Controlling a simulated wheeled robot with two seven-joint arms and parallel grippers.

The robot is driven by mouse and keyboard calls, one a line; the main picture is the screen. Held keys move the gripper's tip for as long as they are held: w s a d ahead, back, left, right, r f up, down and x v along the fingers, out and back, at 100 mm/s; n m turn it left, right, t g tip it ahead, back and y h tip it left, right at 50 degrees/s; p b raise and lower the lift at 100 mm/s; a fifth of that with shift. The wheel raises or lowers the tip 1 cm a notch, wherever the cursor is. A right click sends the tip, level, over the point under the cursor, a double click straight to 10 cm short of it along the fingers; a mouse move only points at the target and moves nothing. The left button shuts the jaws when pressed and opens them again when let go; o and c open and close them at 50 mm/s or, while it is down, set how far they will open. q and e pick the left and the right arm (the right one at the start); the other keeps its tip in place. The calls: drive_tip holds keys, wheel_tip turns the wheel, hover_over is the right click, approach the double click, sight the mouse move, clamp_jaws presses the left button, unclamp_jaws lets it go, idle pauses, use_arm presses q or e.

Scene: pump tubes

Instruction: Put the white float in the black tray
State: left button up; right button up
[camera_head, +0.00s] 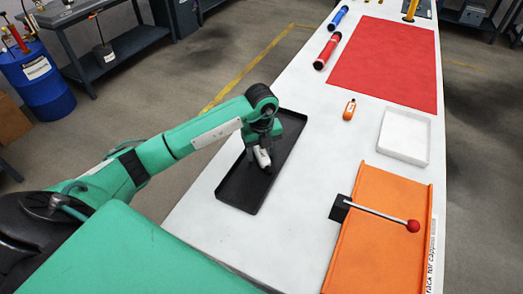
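The black tray (234,200) is a long, shallow rectangle on the white table, left of its middle. My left gripper (262,161) points down over the far half of the tray. A small whitish piece shows at its fingertips. I cannot tell if it is the white float or part of the fingers, or whether it touches the tray floor. No other white float is clear in view. My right gripper is not in view.
A white square tray (427,141) and a small orange bottle-like piece (349,110) lie to the right. An orange panel (378,250) with a red-balled rod (413,226) is at the near right. A red mat (390,65) and red and blue tubes lie farther back.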

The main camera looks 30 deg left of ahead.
sight(262, 151)
use_arm(q)
drive_tip(key=shift+r, duration=0.5)
wheel_tip(262, 151, up, 5)
drive_tip(key=shift+b, duration=0.3)
wheel_tip(262, 151, up, 6)
drive_tip(key=shift+r, duration=0.2)
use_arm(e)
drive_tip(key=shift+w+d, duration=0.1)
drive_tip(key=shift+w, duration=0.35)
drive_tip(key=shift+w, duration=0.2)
